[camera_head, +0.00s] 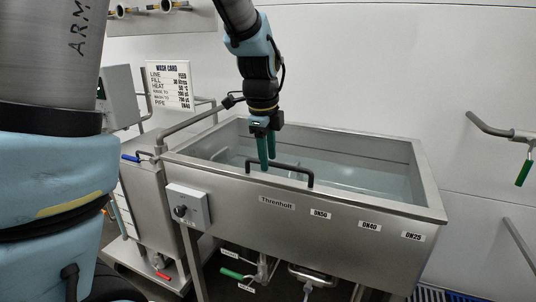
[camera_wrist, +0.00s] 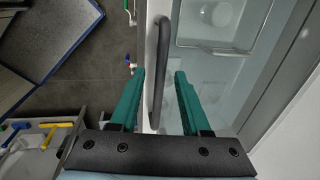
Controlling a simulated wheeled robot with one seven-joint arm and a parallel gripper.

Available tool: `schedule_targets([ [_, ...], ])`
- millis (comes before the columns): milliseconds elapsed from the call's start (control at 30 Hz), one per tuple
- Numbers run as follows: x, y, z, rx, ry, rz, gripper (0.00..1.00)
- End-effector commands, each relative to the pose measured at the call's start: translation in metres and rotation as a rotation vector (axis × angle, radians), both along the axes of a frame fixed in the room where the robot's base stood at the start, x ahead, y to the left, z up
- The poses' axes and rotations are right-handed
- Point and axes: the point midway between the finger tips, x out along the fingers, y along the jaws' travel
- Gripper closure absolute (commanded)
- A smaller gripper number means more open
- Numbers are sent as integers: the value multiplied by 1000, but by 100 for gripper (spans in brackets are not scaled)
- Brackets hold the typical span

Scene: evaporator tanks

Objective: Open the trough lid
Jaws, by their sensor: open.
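The trough (camera_head: 235,185) is a long steel tank marked "Threnholt". A clear, glassy sheet, apparently its lid (camera_head: 345,178), lies over the opening, with the basin visible through it; it also shows in the wrist view (camera_wrist: 210,85). A dark bar handle (camera_head: 290,167) stands at the front edge. In the wrist view the handle (camera_wrist: 160,75) runs lengthwise between my fingers in the picture. My gripper (camera_head: 267,160) has green fingers, points down and is open at the handle's left part. The wrist view shows the fingers (camera_wrist: 160,72) apart; contact with the handle cannot be told.
A control box with a knob (camera_head: 188,207) sticks out from the trough's front left. A steel cabinet (camera_head: 145,205) stands to the left, below a wash card (camera_head: 169,86). A pipe with a green-handled valve (camera_head: 523,172) juts from the right wall. Pipes and valves lie under the trough.

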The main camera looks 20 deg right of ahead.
Motion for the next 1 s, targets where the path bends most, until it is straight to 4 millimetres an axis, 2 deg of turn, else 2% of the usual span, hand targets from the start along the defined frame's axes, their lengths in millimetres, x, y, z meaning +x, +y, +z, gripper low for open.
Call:
schedule_targets([
  [300,0,0,-2,0,0,0,54],
  [700,0,0,-2,0,0,0,99],
  [1000,0,0,-2,0,0,0,100],
])
